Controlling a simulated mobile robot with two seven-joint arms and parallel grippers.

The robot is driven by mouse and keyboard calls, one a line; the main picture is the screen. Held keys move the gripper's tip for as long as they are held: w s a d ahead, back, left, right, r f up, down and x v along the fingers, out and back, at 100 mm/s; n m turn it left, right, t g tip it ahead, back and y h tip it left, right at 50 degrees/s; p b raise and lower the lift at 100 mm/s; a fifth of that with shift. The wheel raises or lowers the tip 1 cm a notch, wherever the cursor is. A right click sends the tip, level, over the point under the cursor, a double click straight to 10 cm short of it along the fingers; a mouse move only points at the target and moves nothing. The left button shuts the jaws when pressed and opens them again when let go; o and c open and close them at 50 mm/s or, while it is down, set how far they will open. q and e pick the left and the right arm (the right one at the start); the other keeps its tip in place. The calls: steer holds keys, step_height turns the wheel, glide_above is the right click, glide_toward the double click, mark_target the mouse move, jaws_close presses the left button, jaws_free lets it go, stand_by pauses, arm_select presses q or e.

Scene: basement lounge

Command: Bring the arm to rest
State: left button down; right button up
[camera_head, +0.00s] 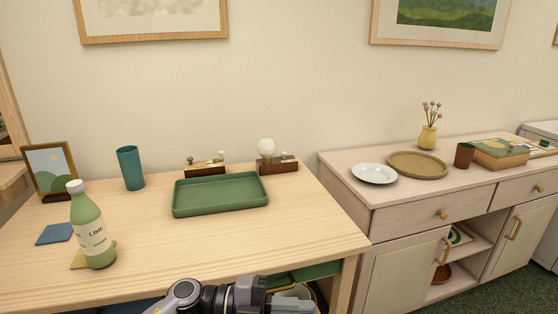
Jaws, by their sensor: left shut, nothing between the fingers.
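My left gripper (294,303) shows at the bottom edge of the head view, in front of the wooden table (300,221) and near its front right corner. It is shut and empty, with its fingers pointing right. The rest of my left arm is mostly cut off by the bottom edge. My right gripper is not in view.
A sideboard (400,221) stands right. The table's front middle is clear.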

arm_select(q)
steer(key=a+f+n+t+y+p, duration=0.1)
steer(key=a+f+n+t+y, duration=0.25)
steer(key=a+n+t, duration=0.45)
steer(key=a+f+n+t+y+p, duration=0.1)
steer(key=a+f+n+t+y, duration=0.25)
steer(key=n+t, duration=0.75)
steer(key=s+a+f+n+g+y, duration=0.7)
steer(key=s+a+f+n, duration=0.3)
steer(key=s, duration=0.5)
step_height(320, 180, down, 2)
steer(key=shift+a+f+y+p, duration=0.1)
steer(key=shift+a+y+p, duration=0.25)
steer(key=shift+a+y, duration=0.5)
steer(key=shift+s+a, duration=0.1)
